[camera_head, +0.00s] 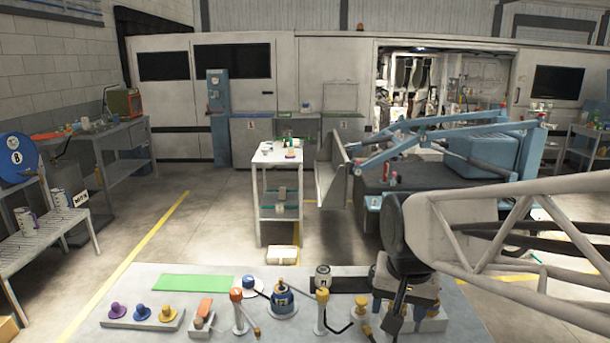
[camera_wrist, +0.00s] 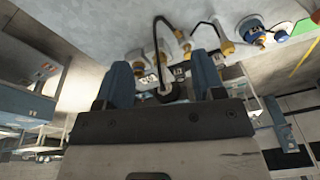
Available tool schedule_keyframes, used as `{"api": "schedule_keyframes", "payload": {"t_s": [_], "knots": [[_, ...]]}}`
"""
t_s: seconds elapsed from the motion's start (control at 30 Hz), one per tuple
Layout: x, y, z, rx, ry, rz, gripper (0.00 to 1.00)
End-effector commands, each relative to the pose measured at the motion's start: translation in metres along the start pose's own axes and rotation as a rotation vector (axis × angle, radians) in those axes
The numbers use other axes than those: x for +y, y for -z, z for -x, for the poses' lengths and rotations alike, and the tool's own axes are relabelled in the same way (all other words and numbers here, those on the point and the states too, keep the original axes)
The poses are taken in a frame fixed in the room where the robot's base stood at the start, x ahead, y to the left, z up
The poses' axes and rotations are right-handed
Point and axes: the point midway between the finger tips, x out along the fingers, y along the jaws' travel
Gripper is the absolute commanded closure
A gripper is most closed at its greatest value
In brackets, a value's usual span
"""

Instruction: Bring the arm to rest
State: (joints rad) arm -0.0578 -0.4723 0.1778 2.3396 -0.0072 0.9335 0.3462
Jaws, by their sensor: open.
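My gripper (camera_head: 397,312) is at the front right of the grey worktop (camera_head: 120,283), pointing down, with its blue fingers apart. Part of it is hidden behind my dark wrist and forearm, which reach in from the right. In the wrist view, the two blue fingers of my gripper (camera_wrist: 162,72) stand apart. A small dark round part (camera_wrist: 167,92) shows between them; I cannot tell whether it touches them. No object is visibly held.
Close left of my gripper stand a yellow-topped post (camera_head: 320,312) with a black hose, an orange-topped post (camera_head: 238,312) and a blue pot (camera_head: 284,300). A rack of coloured knobs (camera_head: 140,316) is front left. The green mat (camera_head: 195,282) is bare.

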Motion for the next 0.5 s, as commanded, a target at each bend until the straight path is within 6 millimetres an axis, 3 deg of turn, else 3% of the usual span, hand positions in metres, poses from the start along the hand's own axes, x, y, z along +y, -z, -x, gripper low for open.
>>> {"api": "schedule_keyframes", "payload": {"t_s": [0.3, 0.5], "knots": [[0.041, -0.067, 0.011, 0.052, 0.001, 0.185, 0.37], [0.052, -0.089, 0.011, 0.068, -0.002, 0.25, 0.37]]}}
